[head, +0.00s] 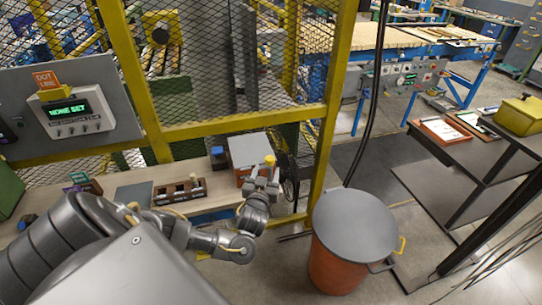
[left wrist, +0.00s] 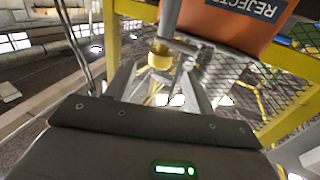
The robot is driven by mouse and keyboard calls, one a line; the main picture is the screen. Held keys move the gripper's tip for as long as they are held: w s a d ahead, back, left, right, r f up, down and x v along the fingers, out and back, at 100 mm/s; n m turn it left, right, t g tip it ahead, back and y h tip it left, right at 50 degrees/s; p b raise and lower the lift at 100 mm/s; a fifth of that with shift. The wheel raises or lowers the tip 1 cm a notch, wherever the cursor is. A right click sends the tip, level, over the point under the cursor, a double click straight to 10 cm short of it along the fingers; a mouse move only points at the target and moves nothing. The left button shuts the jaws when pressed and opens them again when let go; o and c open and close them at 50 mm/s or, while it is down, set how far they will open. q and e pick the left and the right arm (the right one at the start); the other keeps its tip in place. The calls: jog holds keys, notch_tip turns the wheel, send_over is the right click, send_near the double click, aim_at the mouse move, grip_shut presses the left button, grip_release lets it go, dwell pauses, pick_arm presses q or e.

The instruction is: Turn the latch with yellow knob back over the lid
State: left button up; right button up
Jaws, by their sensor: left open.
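The yellow knob (head: 270,159) shows at the front right corner of a small orange box (head: 240,178) with a grey lid (head: 249,149). In the left wrist view the knob (left wrist: 160,56) sits at the end of a grey latch bar (left wrist: 171,18), beside the orange box (left wrist: 232,20) marked REJECTS. My left gripper (head: 264,178) is open at the knob. In the left wrist view its fingers (left wrist: 160,85) stand on either side of the knob, with a gap visible. Contact cannot be told. My right gripper is not in view.
The box stands at the right end of a wooden bench (head: 150,175), by a yellow-framed mesh fence (head: 325,130). A large orange bin (head: 335,265) with a grey top stands on the floor to the right.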

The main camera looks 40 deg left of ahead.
aim_at(271, 157)
pick_arm(q)
jog(key=p+x, duration=0.1)
jog(key=x, duration=0.7)
jog(key=shift+w+a+p, duration=0.1)
jog(key=shift+p, duration=0.2)
